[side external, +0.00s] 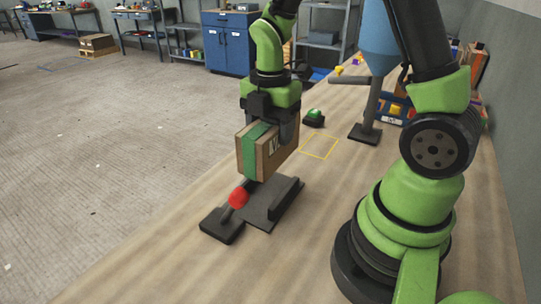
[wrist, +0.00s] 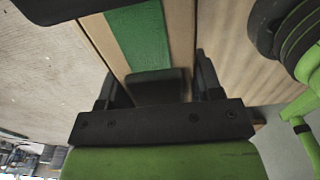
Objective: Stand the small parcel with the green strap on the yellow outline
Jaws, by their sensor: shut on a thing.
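The small brown parcel (side external: 275,152) with a green strap (side external: 252,150) hangs upright in my gripper (side external: 270,120) in the side view. My gripper is shut on it from above. In the wrist view the parcel (wrist: 181,35) and its strap (wrist: 140,38) show between the fingers of my gripper (wrist: 156,85). The yellow outline (side external: 320,145) lies empty on the table, to the right of and behind the parcel in the side view. The outline cannot be made out in the wrist view.
A dark fixture (side external: 272,205) with a red-knobbed lever (side external: 238,198) stands below and in front of the parcel. A small green-topped object (side external: 314,117) sits just behind the outline. A blue hopper (side external: 378,40) on a dark stand (side external: 365,134) rises right of it.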

